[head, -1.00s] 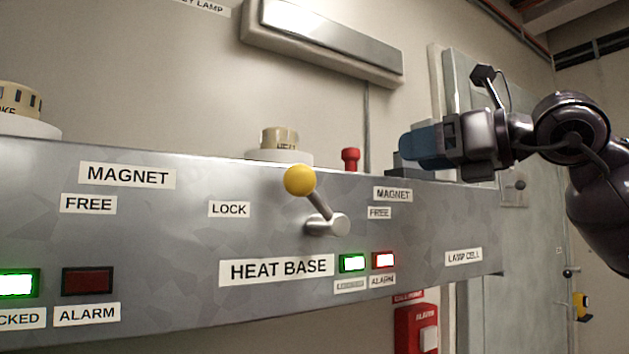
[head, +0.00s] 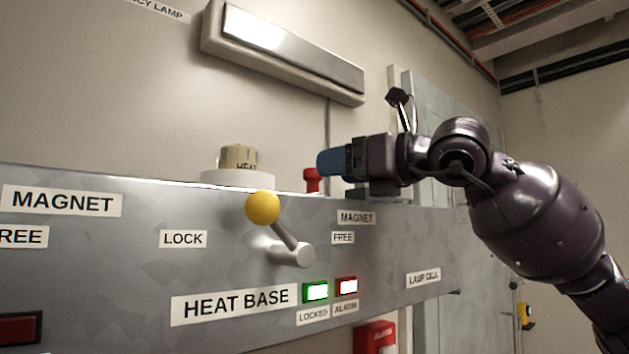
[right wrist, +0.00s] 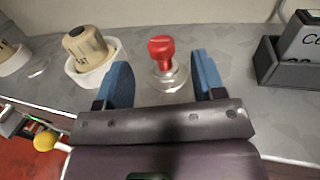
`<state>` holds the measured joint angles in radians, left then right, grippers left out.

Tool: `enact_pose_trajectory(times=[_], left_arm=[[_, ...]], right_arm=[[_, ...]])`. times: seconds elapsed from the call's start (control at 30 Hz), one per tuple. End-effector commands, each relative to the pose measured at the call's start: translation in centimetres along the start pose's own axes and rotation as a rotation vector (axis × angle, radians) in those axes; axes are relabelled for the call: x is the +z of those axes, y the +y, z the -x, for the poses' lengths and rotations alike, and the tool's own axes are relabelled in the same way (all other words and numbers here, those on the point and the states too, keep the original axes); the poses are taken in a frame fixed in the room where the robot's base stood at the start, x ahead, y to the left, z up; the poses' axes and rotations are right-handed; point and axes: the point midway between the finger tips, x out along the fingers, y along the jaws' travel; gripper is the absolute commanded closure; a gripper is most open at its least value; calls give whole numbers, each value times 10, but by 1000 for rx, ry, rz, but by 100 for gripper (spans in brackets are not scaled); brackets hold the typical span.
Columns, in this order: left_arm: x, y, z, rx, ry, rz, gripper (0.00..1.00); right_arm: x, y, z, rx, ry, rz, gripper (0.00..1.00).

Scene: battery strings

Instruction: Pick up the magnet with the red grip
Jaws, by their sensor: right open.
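The magnet with the red grip (head: 312,180) stands upright on top of the grey panel, right of the beige heat knob. In the right wrist view the red grip (right wrist: 161,52) rises from a round metal base (right wrist: 168,78). My right gripper (head: 325,162) is open, its blue fingers just above and right of the red grip in the head view. In the right wrist view the two fingers of the right gripper (right wrist: 163,80) stand apart, with the magnet between them and a little beyond. Nothing is held. My left gripper is not in view.
A beige knob (right wrist: 87,45) in a white round base stands left of the magnet. A grey box with a labelled card (right wrist: 285,55) is to the right. A yellow-balled lever (head: 263,208) sticks out of the panel front. A lamp (head: 285,50) hangs on the wall.

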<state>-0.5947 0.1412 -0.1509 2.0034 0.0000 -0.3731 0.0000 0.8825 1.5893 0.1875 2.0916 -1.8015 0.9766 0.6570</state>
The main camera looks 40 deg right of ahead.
Motion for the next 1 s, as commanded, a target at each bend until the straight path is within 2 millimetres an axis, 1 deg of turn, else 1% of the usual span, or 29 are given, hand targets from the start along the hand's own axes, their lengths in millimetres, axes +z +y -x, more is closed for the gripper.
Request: enact_pose_trajectory(times=[0.2,0.33,0.57,0.73,0.83,1.0], left_arm=[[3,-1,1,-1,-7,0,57],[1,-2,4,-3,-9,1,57],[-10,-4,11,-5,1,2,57],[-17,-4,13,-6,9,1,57],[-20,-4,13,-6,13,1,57],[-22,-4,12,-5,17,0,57]], right_arm=[[0,0,-6,1,-1,0,37],[3,0,-12,1,-2,-1,37],[5,0,-34,3,-3,0,37],[3,-1,-51,2,-2,-1,37],[2,-1,-56,1,0,0,37],[0,-1,-57,1,1,0,37]])
